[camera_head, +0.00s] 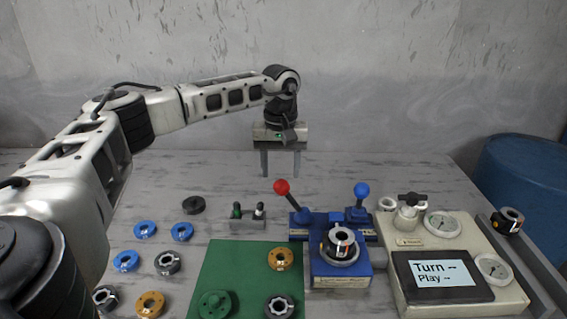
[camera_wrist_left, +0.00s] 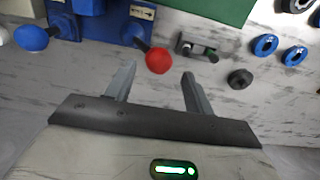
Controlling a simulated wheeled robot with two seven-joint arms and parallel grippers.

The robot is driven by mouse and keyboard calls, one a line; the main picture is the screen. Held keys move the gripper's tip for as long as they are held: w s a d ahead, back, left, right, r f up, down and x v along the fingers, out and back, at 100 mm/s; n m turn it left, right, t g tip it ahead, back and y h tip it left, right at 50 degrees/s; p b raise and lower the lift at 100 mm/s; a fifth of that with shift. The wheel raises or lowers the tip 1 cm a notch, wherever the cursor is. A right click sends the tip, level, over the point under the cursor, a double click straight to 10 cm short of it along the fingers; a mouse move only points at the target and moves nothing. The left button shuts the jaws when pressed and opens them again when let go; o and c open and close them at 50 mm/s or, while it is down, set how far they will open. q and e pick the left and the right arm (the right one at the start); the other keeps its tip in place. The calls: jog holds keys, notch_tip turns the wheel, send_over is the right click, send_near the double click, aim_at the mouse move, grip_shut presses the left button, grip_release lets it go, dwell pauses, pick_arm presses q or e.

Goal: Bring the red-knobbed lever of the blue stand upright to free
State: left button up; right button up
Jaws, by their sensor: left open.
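The blue stand (camera_head: 330,268) sits right of the table's middle. Its red-knobbed lever (camera_head: 283,188) leans to the left in the head view; the knob also shows in the left wrist view (camera_wrist_left: 159,61). A blue-knobbed lever (camera_head: 361,191) stands nearly upright on the stand's right side. A dark ringed part (camera_head: 341,243) sits on the stand's front. My left gripper (camera_head: 281,172) is open and empty, pointing down behind the stand. In the wrist view the red knob lies beyond the fingertips (camera_wrist_left: 157,72), between their lines and not touched. My right gripper is not in view.
A green mat (camera_head: 238,262) with several round parts lies left of the stand. A small block with two pegs (camera_head: 248,220) is near the red knob. A control panel with gauges and a screen (camera_head: 442,272) stands on the right. Blue and dark rings lie at left.

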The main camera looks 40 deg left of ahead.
aim_at(281, 180)
pick_arm(q)
notch_tip(281, 180, down, 3)
jog(key=shift+r+b, duration=0.1)
jog(key=shift+b, duration=0.75)
jog(key=shift+f, duration=0.4)
jog(key=shift+f+b, duration=0.35)
jog(key=shift+f, duration=0.35)
jog(key=shift+w+f, duration=0.1)
jog(key=shift+f, duration=0.4)
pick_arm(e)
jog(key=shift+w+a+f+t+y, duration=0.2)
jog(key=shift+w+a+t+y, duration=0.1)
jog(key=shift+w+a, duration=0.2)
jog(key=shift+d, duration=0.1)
pick_arm(q)
jog(key=c, duration=0.5)
jog(key=shift+r, duration=0.1)
